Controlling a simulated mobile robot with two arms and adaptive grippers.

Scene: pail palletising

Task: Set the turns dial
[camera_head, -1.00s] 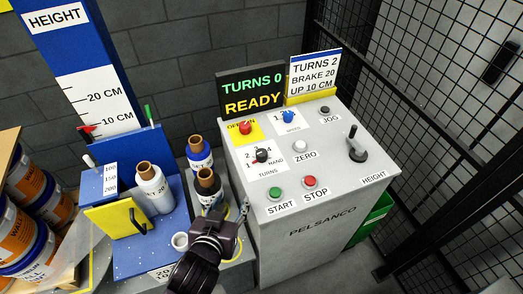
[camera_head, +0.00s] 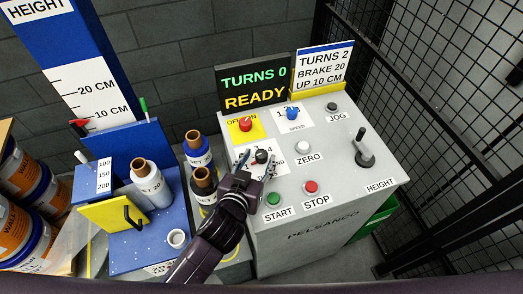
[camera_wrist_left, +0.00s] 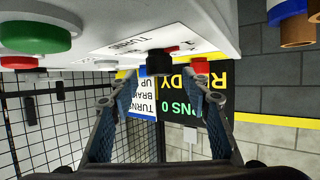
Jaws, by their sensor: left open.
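The turns dial (camera_head: 261,157) is a black knob on a white label on top of the grey control console (camera_head: 330,220). My left gripper (camera_head: 255,165) reaches over the console's front left edge, its open fingers near the dial. In the left wrist view the black dial (camera_wrist_left: 160,62) sits between and beyond the two spread fingertips of my left gripper (camera_wrist_left: 160,98), and nothing is held. The gripper partly hides the dial's label, so I cannot read its setting. The display (camera_head: 254,88) reads TURNS 0 READY. The card (camera_head: 322,70) reads TURNS 2, BRAKE 20, UP 10 CM. My right gripper is out of view.
Around the dial are a red knob (camera_head: 246,124), a blue speed knob (camera_head: 291,113), a white zero button (camera_head: 302,146), a green start button (camera_head: 273,199), a red stop button (camera_head: 311,187) and a height lever (camera_head: 364,152). Film rolls (camera_head: 203,184) stand left; mesh fencing (camera_head: 440,110) stands right.

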